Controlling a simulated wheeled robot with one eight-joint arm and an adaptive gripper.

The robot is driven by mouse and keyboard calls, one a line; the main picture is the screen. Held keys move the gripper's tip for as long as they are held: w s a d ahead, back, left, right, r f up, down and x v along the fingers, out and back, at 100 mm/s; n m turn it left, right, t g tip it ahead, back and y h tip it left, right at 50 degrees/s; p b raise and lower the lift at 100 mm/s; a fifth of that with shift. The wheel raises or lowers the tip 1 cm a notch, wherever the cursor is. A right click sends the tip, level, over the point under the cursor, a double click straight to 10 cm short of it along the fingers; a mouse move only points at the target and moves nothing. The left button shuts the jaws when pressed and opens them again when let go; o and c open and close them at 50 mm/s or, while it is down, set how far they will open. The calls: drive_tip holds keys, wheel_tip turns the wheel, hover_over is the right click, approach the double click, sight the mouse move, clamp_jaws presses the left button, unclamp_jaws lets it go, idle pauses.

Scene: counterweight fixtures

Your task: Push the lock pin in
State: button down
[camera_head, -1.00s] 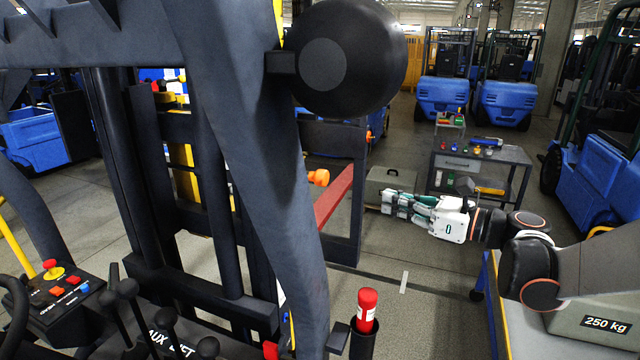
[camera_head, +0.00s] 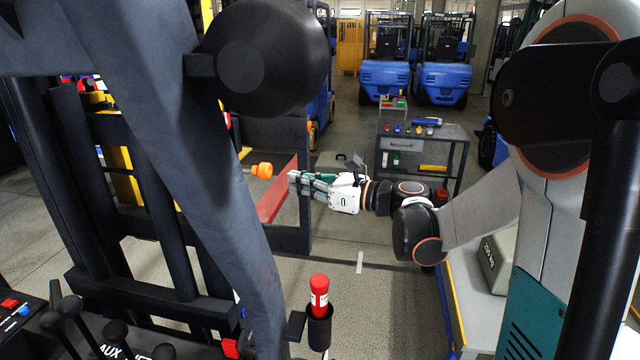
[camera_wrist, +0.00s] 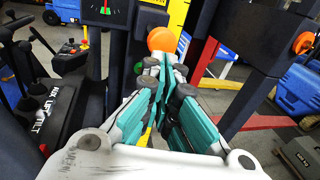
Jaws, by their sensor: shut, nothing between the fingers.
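The lock pin appears to be the orange knob (camera_head: 262,171) that sticks out to the right from behind the dark slanted post. In the wrist view the orange knob (camera_wrist: 162,40) shows just beyond my fingertips, and its lower part is partly covered by them. My gripper (camera_head: 294,177) is shut and empty, pointing left at the knob. A small gap shows between them in the head view. My gripper's teal fingers (camera_wrist: 164,64) lie together in the wrist view. How deep the pin sits is hidden.
A dark slanted post (camera_head: 190,160) and a large black ball shape (camera_head: 265,57) stand close on the left. A red bar (camera_head: 278,190) lies beside my fingertips. A red cylinder (camera_head: 319,292) stands in a holder below. A grey workbench (camera_head: 445,130) stands behind.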

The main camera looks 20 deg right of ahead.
sight(261, 178)
drive_tip(key=shift+p+x, duration=0.4)
drive_tip(key=shift+x, duration=1.9)
drive_tip(key=x, duration=0.1)
drive_tip(key=b+x, duration=0.1)
drive_tip(key=x, duration=0.1)
drive_tip(key=s+a+b+x, duration=0.1)
drive_tip(key=x, duration=0.1)
drive_tip(key=shift+w+a, duration=0.1)
drive_tip(key=shift+w, duration=0.1)
drive_tip(key=shift+r, duration=0.15)
